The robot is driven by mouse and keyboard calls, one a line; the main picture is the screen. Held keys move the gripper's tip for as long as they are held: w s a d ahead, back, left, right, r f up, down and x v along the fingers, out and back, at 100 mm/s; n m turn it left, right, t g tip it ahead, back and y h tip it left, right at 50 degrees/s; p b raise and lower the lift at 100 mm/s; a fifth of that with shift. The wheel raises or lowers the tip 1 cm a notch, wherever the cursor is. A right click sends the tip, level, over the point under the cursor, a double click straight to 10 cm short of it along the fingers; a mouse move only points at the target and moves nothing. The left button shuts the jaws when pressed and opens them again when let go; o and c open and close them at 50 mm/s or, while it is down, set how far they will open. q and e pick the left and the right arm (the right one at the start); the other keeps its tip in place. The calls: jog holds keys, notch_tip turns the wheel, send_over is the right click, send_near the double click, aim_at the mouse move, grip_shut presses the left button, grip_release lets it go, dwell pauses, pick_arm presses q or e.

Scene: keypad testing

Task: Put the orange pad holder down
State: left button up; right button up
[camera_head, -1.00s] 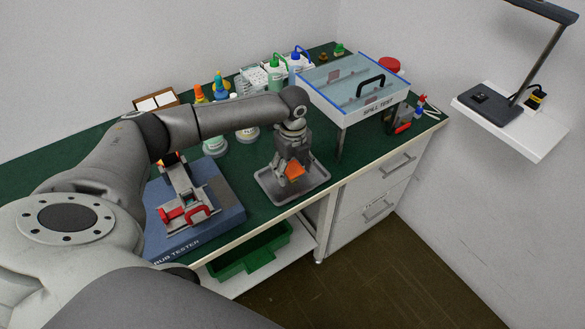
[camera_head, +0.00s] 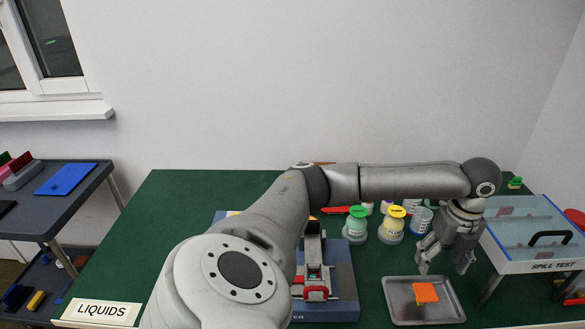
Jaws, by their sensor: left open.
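The orange pad holder (camera_head: 425,292) lies in the grey metal tray (camera_head: 458,308) at the front right of the green table. A little yellow-green shows under its front edge. My left gripper (camera_head: 443,268) is open and empty, above and just behind the holder, apart from it. My right gripper is not in view.
The blue rub tester (camera_head: 343,283) with its red clamp stands left of the tray, partly behind my left arm. Bottles with green (camera_head: 356,224) and yellow (camera_head: 392,224) caps stand behind the tray. The clear spill test box (camera_head: 530,235) stands at right.

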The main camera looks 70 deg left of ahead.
pick_arm(q)
jog(key=w+d+f+n+t+h, duration=0.2)
jog(key=d+f+n+t+h, duration=0.15)
jog(key=d, duration=0.75)
jog(key=w+d+f+n+t+h, duration=0.25)
jog(key=d+f+t, duration=0.2)
jog(key=d, duration=0.75)
jog(key=s+a+f+n+g+y, duration=0.1)
jog(key=s+a+f+n, duration=0.25)
jog(key=f, duration=0.65)
jog(key=s+a+f+n+y, duration=0.2)
jog(key=s+a+f+n, duration=0.15)
jog(key=f, duration=0.65)
jog(key=s+a+f+n+g+y, duration=0.1)
jog(key=s+a+f+n, duration=0.25)
jog(key=f, duration=0.65)
jog(key=s+a+f+n+g+y, duration=0.1)
jog(key=s+a+f, duration=0.1)
jog(key=s+f, duration=0.65)
jog(key=s+a+f+n+g+y, duration=0.15)
jog(key=s+f, duration=0.35)
jog(key=s, duration=0.6)
jog(key=s+f+n+g, duration=0.1)
jog(key=s+f, duration=0.4)
jog(key=s, duration=1.4)
jog(key=shift+f+g, duration=0.15)
jog(key=shift+g, duration=0.6)
jog(key=shift+h, duration=0.25)
